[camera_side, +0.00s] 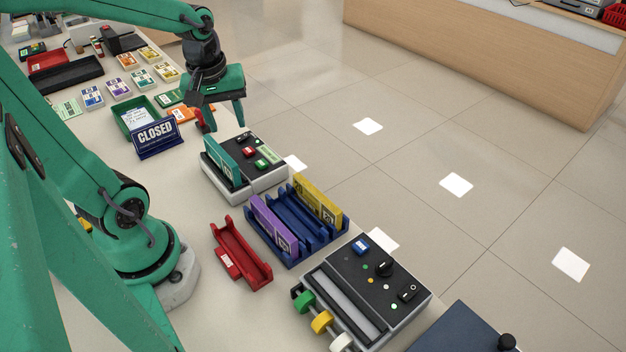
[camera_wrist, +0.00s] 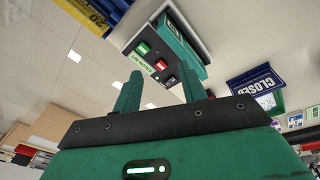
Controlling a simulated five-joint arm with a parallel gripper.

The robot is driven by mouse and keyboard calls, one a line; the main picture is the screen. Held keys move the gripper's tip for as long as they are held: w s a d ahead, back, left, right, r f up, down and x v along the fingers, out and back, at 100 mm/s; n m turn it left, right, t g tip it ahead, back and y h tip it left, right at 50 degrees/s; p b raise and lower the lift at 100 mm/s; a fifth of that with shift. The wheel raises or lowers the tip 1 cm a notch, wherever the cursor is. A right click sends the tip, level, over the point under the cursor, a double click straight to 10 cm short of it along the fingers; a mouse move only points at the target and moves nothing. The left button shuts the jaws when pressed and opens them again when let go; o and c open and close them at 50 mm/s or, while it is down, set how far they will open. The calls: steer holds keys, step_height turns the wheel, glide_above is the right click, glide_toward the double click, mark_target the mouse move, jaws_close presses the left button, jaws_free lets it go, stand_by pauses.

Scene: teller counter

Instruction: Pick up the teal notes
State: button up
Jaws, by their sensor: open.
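The teal notes (camera_side: 222,160) stand on edge as an upright slab along the left side of a grey and black counting machine (camera_side: 262,181). They also show in the wrist view as a teal slab (camera_wrist: 183,42) on the machine, beyond my fingers. My gripper (camera_side: 223,124) is open and empty. It hangs fingers down, above and behind the machine in the side view, apart from the notes. In the wrist view, a clear gap shows between its two green fingers (camera_wrist: 158,82).
A blue CLOSED sign (camera_side: 157,138) and green tray (camera_side: 128,122) stand left of the machine. In front are a blue rack (camera_side: 290,225) holding purple notes (camera_side: 273,225) and yellow notes (camera_side: 318,201), a red holder (camera_side: 240,252) and a larger control box (camera_side: 365,285).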

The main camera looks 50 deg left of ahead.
mark_target(219, 150)
steer(key=a+f+n, duration=0.1)
steer(key=n, duration=0.1)
steer(key=a+f+n+g, duration=0.1)
steer(key=a+n, duration=0.1)
steer(key=s+a+f+n, duration=0.1)
steer(key=a+f+n, duration=0.1)
steer(key=shift+s+a+f+g+h, duration=0.1)
steer(key=shift+a+g+h, duration=0.05)
steer(key=shift+g+h, duration=0.15)
steer(key=shift+f, duration=0.1)
steer(key=shift+f, duration=1.2)
steer(key=shift+f, duration=0.1)
steer(key=shift+w+a+f, duration=0.1)
steer(key=shift+f, duration=1.15)
steer(key=shift+w+f, duration=0.1)
steer(key=shift+f, duration=1.15)
jaws_close()
